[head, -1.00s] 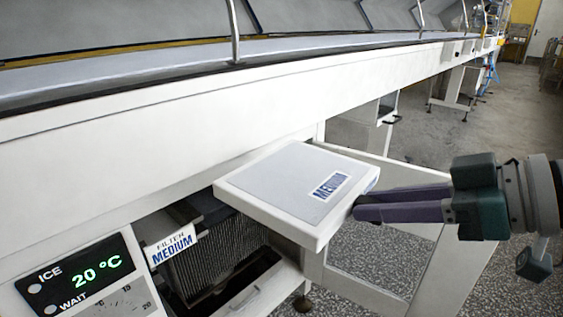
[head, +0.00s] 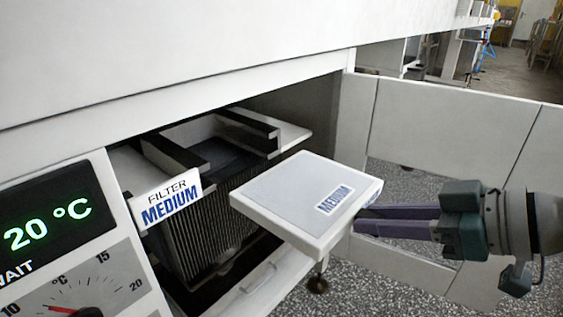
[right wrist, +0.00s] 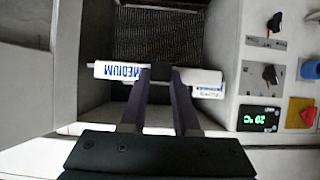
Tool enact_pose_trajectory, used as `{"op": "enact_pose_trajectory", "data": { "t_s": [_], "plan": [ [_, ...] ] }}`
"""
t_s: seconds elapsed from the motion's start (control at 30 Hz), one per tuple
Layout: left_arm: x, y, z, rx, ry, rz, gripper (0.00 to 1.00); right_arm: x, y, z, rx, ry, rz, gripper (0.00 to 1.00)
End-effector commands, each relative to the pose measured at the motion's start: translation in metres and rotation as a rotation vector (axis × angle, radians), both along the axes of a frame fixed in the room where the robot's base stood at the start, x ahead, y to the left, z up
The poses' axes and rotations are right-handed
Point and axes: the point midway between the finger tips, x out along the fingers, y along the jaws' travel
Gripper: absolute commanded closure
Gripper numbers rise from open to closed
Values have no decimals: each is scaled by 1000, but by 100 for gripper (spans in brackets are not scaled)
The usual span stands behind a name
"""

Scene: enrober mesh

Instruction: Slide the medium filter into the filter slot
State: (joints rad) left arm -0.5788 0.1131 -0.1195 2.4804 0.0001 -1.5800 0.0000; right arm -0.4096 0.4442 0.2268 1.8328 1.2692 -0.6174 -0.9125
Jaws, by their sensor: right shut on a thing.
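The medium filter (head: 290,190) is a flat pale square panel with a blue MEDIUM label. My right gripper (head: 362,218) is shut on its right edge and holds it in the air, roughly flat, in front of the cabinet opening. The filter slot (head: 268,140), with dark-edged rails, is inside the opening, behind and left of the filter. A FILTER MEDIUM sign (head: 166,202) hangs at its left. In the right wrist view the fingers (right wrist: 160,75) grip the filter's labelled edge (right wrist: 108,70), and the sign (right wrist: 208,90) is partly hidden. My left gripper is not in view.
A finned dark block (head: 205,235) stands below the slot inside the cabinet. A control panel with a 20 °C display (head: 45,222) is at the left. An open framed door (head: 420,120) stands to the right, close behind my right gripper.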

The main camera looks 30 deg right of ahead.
Motion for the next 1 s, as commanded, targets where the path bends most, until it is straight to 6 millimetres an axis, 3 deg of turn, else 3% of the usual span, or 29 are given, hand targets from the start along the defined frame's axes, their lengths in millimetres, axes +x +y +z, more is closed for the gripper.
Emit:
{"op": "enact_pose_trajectory", "data": {
  "t_s": [0.17, 0.7, 1.0],
  "plan": [
    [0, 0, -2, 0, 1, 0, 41, 4, 1, 1, -2, -5, 3, 100],
    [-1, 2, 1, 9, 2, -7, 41, 48, 20, 1, 0, -5, 2, 100],
    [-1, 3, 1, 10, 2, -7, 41, 54, 22, 1, -2, -3, 3, 100]
  ]
}}
